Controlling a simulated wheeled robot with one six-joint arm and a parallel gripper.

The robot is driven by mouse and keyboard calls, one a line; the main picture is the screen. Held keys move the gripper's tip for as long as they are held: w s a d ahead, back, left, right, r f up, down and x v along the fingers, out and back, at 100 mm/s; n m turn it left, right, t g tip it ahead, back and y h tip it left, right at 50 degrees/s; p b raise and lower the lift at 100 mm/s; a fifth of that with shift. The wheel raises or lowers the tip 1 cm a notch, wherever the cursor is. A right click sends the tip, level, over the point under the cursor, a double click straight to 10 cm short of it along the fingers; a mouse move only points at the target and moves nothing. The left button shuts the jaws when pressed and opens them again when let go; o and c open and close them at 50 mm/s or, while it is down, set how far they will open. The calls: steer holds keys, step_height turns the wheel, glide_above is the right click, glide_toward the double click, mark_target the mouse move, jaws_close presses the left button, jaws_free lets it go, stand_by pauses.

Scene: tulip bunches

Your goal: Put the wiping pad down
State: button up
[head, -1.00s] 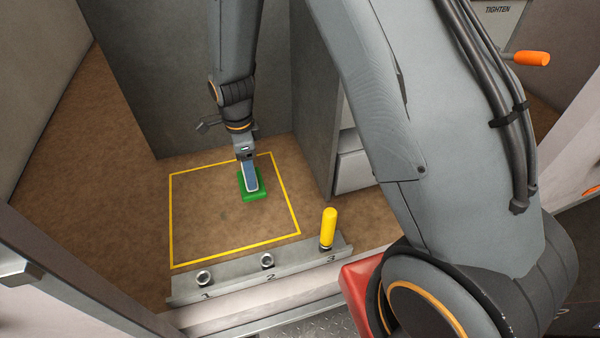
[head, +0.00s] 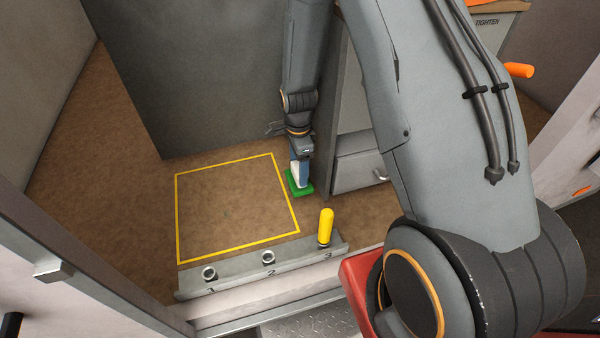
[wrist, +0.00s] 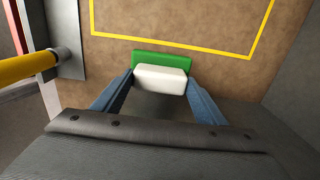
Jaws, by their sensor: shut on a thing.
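The wiping pad (head: 304,189) is a green slab with a white block-shaped grip on top. In the head view it is at the right side of the yellow-outlined square (head: 233,208), just outside the line, close to the grey cabinet side. My gripper (head: 300,172) points down and is shut on the white grip. In the wrist view the blue fingers of my gripper (wrist: 160,86) press both ends of the white grip, and the green part of the pad (wrist: 161,60) shows beyond it. I cannot tell whether the pad touches the brown surface.
A yellow handle (head: 325,226) stands upright in position 3 of the numbered metal rail (head: 238,271); holders 1 and 2 are empty. A drawer (head: 360,172) and grey panel lie close to the right of my gripper. The outlined square is clear.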

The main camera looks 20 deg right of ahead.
mark_target(292, 174)
step_height(292, 174, down, 3)
steer(key=shift+r+p, duration=0.1)
steer(key=shift+p, duration=0.35)
steer(key=shift+d+f+p, duration=0.2)
steer(key=shift+f+p, duration=0.05)
steer(key=shift+p, duration=0.1)
steer(key=shift+f, duration=0.1)
steer(key=shift+f, duration=0.1)
steer(key=o, duration=1.3)
steer(key=shift+o, duration=0.2)
